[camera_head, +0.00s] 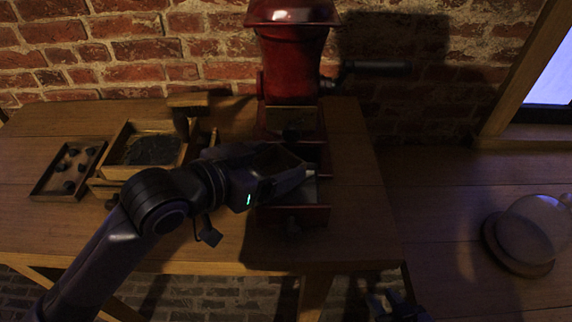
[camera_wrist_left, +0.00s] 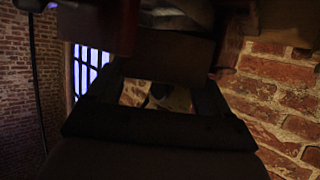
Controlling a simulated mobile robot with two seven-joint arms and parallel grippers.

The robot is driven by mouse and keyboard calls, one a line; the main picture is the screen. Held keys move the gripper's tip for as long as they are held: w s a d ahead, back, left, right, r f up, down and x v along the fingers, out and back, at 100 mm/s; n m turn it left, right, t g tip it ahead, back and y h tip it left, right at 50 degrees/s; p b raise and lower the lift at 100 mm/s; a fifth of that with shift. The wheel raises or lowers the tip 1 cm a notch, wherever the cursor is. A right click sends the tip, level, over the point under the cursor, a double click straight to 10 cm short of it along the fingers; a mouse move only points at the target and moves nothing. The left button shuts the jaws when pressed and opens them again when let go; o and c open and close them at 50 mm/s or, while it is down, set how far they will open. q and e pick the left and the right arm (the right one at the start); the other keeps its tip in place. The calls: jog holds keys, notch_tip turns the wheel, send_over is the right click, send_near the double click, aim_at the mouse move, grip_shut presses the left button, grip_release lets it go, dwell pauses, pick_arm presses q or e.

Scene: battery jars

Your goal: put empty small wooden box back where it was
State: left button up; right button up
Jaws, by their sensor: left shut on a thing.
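My left gripper (camera_head: 300,178) reaches in from the left, in front of the red grinder (camera_head: 292,50). It is shut on what looks like the small wooden box (camera_head: 279,160), dark and hard to make out, held over the grinder's lower front. The box's inside is too dark to read. In the left wrist view, the dark gripper frame (camera_wrist_left: 155,128) fills the lower middle, and the thing in it is mostly in shadow. My right gripper (camera_head: 396,306) shows only as a dark shape at the bottom edge; its fingers are unclear.
A red drawer (camera_head: 293,215) sticks out at the grinder's base, below my left gripper. A wooden box with dark contents (camera_head: 152,150) and a shallow tray with several dark lumps (camera_head: 68,170) stand at left. A glass dome (camera_head: 535,228) stands at right.

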pick_arm(q)
jog(key=d, duration=0.3)
jog(key=shift+r, duration=0.1)
jog(key=shift+a+f, duration=0.2)
jog(key=shift+f, duration=0.4)
jog(key=shift+a+f, duration=0.1)
jog(key=shift+f, duration=0.15)
jog(key=o, duration=0.8)
jog(key=shift+f, duration=0.1)
